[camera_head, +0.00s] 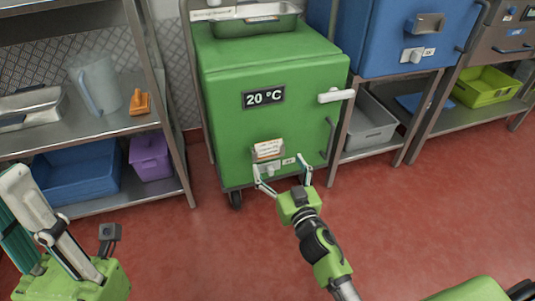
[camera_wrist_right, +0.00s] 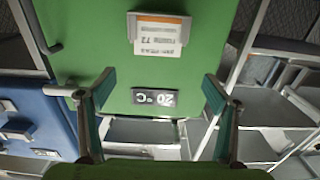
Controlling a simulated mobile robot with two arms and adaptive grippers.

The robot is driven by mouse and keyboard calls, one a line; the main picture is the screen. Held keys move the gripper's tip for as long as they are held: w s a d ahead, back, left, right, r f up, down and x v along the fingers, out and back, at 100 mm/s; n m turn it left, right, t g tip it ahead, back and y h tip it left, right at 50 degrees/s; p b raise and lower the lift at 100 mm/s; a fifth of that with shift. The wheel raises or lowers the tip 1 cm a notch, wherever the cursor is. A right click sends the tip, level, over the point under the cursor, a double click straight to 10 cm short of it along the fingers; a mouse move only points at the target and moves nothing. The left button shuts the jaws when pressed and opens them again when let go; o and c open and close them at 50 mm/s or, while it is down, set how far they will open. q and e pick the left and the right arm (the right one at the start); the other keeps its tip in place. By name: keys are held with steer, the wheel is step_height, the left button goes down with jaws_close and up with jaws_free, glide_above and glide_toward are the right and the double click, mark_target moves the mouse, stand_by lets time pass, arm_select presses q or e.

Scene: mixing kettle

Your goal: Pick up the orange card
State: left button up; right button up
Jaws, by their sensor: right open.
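The orange card (camera_head: 268,147) sits low on the front of the green kettle cabinet (camera_head: 290,125), in a small holder. In the right wrist view, which looks upside down, the card (camera_wrist_right: 159,36) shows white with print and an orange edge. My right gripper (camera_head: 281,163) is open, in front of the cabinet just below the card. In the wrist view, its two teal-padded fingers (camera_wrist_right: 158,86) are wide apart with nothing between them, and the card is beyond their tips. My left gripper (camera_head: 20,205) is at the lower left, away from the card, partly cut off.
A shelf (camera_head: 110,118) with a jug (camera_head: 95,85) stands left. A blue cabinet (camera_head: 400,35) stands right. Red floor is clear in front.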

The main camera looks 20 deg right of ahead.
mark_target(269, 142)
steer(key=shift+w+d+f+b, duration=0.1)
steer(key=shift+w+b, duration=0.45)
steer(key=shift+w, duration=1.8)
steer(key=shift+w+f+b, duration=0.1)
steer(key=shift+w+b, duration=0.4)
steer(key=shift+w, duration=1.8)
steer(key=c, duration=0.9)
